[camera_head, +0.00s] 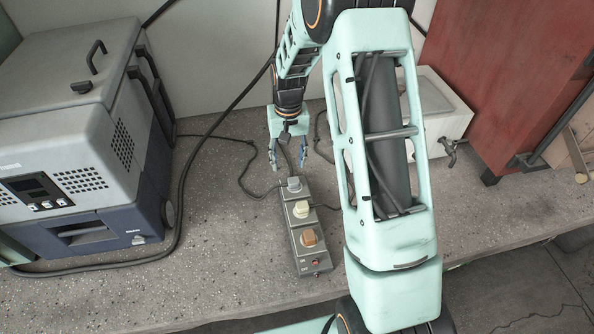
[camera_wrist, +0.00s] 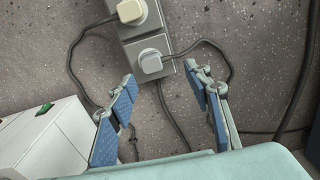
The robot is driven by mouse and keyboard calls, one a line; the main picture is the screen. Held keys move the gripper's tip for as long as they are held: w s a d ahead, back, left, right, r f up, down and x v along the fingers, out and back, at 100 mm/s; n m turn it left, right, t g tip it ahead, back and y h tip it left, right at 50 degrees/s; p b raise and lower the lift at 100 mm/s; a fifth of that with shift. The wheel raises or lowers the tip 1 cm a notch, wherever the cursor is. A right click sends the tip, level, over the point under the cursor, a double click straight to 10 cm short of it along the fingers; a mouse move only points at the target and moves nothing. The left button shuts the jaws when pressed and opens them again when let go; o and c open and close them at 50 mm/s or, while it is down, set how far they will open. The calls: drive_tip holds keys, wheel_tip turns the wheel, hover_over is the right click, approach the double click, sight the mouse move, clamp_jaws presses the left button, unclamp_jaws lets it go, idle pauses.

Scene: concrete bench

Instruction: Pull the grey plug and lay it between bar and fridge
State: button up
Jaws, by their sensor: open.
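The dark grey socket bar (camera_head: 317,264) lies lengthwise on the bench, a switch at its near end. The grey plug (camera_head: 294,184) sits in its far socket; it also shows in the wrist view (camera_wrist: 151,62), its cord leaving to the right there. A cream plug (camera_head: 301,209) and a brown plug (camera_head: 309,238) sit in the other sockets. The fridge (camera_head: 75,180), a grey and blue box, stands at the left. My gripper (camera_head: 288,165) is open and empty just beyond the grey plug, pointing down; in the wrist view its blue-padded fingers (camera_wrist: 160,76) flank the plug's near side, apart from it.
Bare bench (camera_head: 225,235) lies between bar and fridge, crossed by the grey plug's thin cord and a thick black cable (camera_head: 184,190) near the fridge. A white box with a tap (camera_head: 440,105) and a red cabinet (camera_head: 500,80) stand at the right.

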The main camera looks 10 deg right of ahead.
sight(292, 181)
drive_tip(key=shift+w+d+f, duration=0.25)
drive_tip(key=shift+d+f, duration=0.15)
drive_tip(key=shift+d, duration=0.1)
drive_tip(key=shift+w+d+f, duration=0.2)
drive_tip(key=shift+d+f, duration=0.2)
drive_tip(key=shift+d, duration=0.05)
drive_tip(key=shift+f, duration=0.1)
wheel_tip(292, 181, down, 9)
drive_tip(key=b, duration=0.6)
drive_tip(key=shift+s, duration=0.1)
drive_tip(key=shift+a, duration=0.35)
drive_tip(key=shift+c, duration=0.6)
clamp_jaws()
